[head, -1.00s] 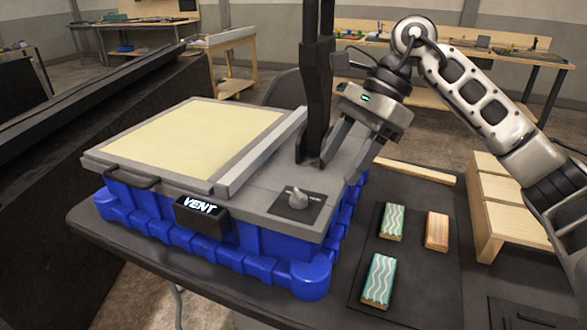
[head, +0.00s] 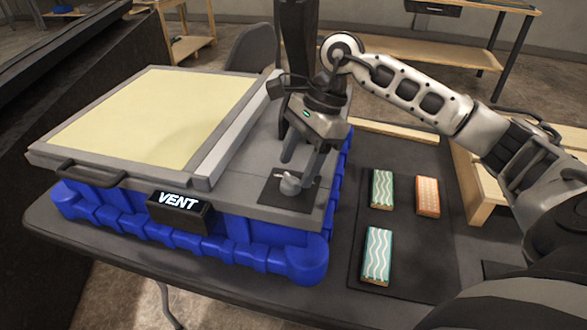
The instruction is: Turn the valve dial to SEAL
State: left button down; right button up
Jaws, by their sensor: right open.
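The valve dial (head: 290,183) is a small light-grey knob on a dark square plate at the front right corner of the grey console top (head: 237,187). The display box (head: 180,211) on the console's front reads VENT in white letters. My right gripper (head: 301,172) is open and points down at the dial. Its fingers are close around or just above the knob; I cannot tell if they touch it. The fingers partly hide the dial and the marks on its plate. My left gripper is not in view.
The console has a pale yellow panel (head: 150,115), a black handle (head: 92,174) and a blue base (head: 255,245). Two teal blocks and an orange block (head: 428,196) lie on a dark mat (head: 408,260) to the right.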

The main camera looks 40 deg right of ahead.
aim_at(291, 183)
jog(key=shift+x, duration=1.45)
jog(key=c, duration=1)
jog(key=shift+o, duration=0.2)
